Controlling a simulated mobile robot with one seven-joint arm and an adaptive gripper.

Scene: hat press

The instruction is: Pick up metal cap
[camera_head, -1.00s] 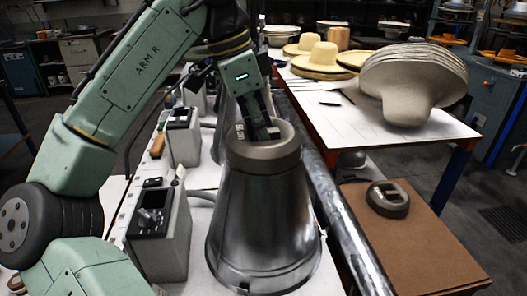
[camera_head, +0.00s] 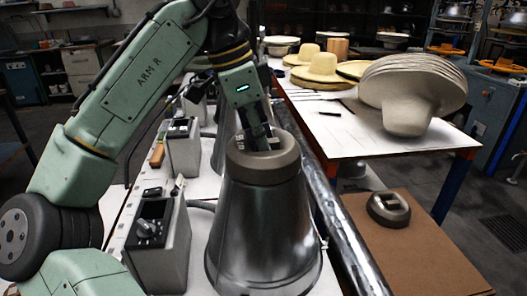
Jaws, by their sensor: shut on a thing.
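The metal cap (camera_head: 263,169) is a thick grey-brown ring-shaped piece on top of a tall shiny metal cone (camera_head: 262,235). My gripper (camera_head: 263,143) points down into the cap's hollow top from above. Its fingers are shut on the cap's inner part. The rim hides the fingertips and the exact contact. The cap is level and shows no clear gap above the cone.
A similar grey-brown piece (camera_head: 388,208) lies on a brown board (camera_head: 425,245) at right. A metal pipe (camera_head: 335,215) runs beside the cone. Control boxes (camera_head: 160,235) stand close at left. A white table (camera_head: 335,125) behind holds several hats (camera_head: 410,90).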

